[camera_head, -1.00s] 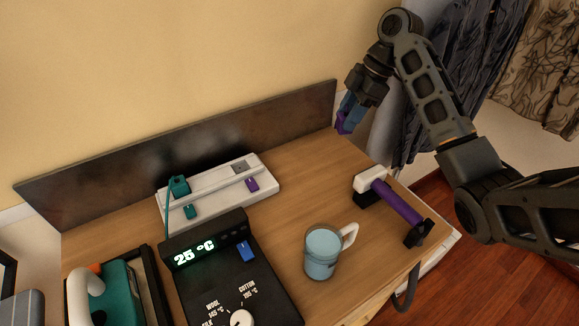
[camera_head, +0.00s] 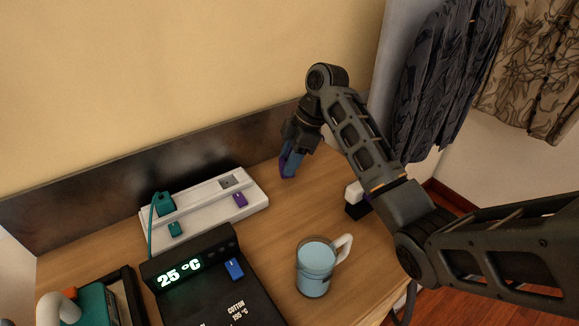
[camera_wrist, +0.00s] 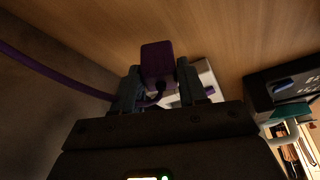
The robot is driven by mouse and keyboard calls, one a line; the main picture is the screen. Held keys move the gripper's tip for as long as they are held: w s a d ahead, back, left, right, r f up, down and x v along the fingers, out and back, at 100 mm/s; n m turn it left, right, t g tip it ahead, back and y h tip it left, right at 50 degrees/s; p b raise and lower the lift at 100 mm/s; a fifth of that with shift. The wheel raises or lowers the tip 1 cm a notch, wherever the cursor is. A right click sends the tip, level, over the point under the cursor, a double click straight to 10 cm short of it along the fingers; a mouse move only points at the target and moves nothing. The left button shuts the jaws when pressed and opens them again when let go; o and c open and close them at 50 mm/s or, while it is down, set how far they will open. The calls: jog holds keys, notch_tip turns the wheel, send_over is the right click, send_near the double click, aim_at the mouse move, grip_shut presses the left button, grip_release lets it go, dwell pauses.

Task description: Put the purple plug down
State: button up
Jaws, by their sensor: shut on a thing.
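The purple plug (camera_wrist: 157,62) is between the two fingers of my gripper (camera_wrist: 160,90) in the wrist view, with a purple cord (camera_wrist: 45,72) running off to the left. In the head view my gripper (camera_head: 290,165) is above the back of the wooden table, right of the white power strip, and only a little purple shows at its tip. The gripper is shut on the plug. Whether the plug touches the table is hard to tell.
The white power strip (camera_head: 210,212) holds a teal plug (camera_head: 163,203) and has teal and purple switches. A dark control unit (camera_head: 190,262) reads 25 °C. A blue mug (camera_head: 315,268) stands in front. Bare tabletop (camera_head: 277,212) lies between strip and mug.

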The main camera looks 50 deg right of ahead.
jog(key=shift+f, duration=1.25)
jog(key=shift+f, duration=0.1)
jog(key=o, duration=1.1)
jog(key=p+v, duration=0.2)
jog(key=v, duration=1)
jog(key=shift+p, duration=0.3)
